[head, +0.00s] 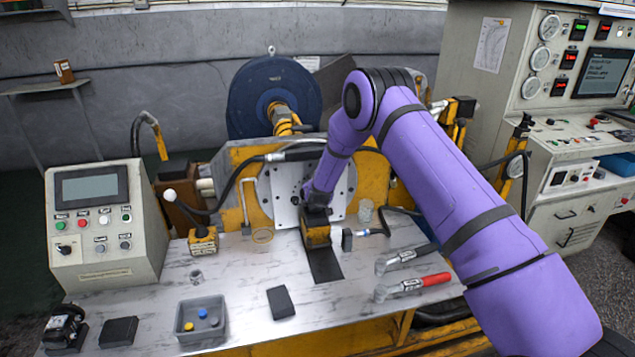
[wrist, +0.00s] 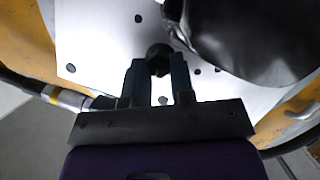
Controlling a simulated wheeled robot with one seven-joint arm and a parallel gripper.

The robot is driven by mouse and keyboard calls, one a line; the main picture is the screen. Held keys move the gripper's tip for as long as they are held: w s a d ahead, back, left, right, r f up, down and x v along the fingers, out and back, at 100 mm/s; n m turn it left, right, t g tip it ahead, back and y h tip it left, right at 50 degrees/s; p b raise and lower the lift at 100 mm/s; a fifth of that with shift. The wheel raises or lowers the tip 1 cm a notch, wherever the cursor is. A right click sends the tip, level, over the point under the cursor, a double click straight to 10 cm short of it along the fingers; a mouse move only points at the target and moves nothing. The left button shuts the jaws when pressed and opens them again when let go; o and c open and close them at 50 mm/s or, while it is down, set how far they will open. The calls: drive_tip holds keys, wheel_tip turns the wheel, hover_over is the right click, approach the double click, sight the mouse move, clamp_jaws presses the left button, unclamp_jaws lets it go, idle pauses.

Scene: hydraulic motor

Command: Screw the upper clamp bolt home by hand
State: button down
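My gripper (wrist: 158,70) is in front of the white mounting plate (wrist: 100,45) in the wrist view. Its two dark fingers stand on either side of a dark bolt head (wrist: 158,53) and appear closed on it. The bolt's shank is hidden, so I cannot tell how deep it sits. In the head view my purple arm reaches down to the plate (head: 285,210), and the wrist hides the bolt. A large black rounded body (wrist: 245,35) lies close to the right of the bolt in the wrist view.
A hose (wrist: 45,92) with a metal fitting runs close to the left of my gripper.

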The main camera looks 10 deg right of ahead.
drive_tip(key=m+y, duration=0.2)
drive_tip(key=m, duration=0.1)
drive_tip(key=shift+d+r+y, duration=0.1)
drive_tip(key=shift+d+y, duration=0.2)
drive_tip(key=shift+d, duration=0.05)
drive_tip(key=m+y, duration=0.2)
drive_tip(key=m, duration=0.1)
drive_tip(key=shift+d, duration=0.15)
drive_tip(key=m+y, duration=0.2)
drive_tip(key=m, duration=0.1)
drive_tip(key=shift+d+m, duration=0.15)
drive_tip(key=shift+m, duration=0.15)
drive_tip(key=shift+f+m+t+y, duration=0.15)
drive_tip(key=shift+m+t+y, duration=0.25)
drive_tip(key=shift+m, duration=0.45)
drive_tip(key=shift+f+m+t+y, duration=0.2)
drive_tip(key=shift+m+y, duration=0.3)
drive_tip(key=shift+m, duration=0.35)
drive_tip(key=c, duration=1.2)
unclamp_jaws()
drive_tip(key=shift+c, duration=0.2)
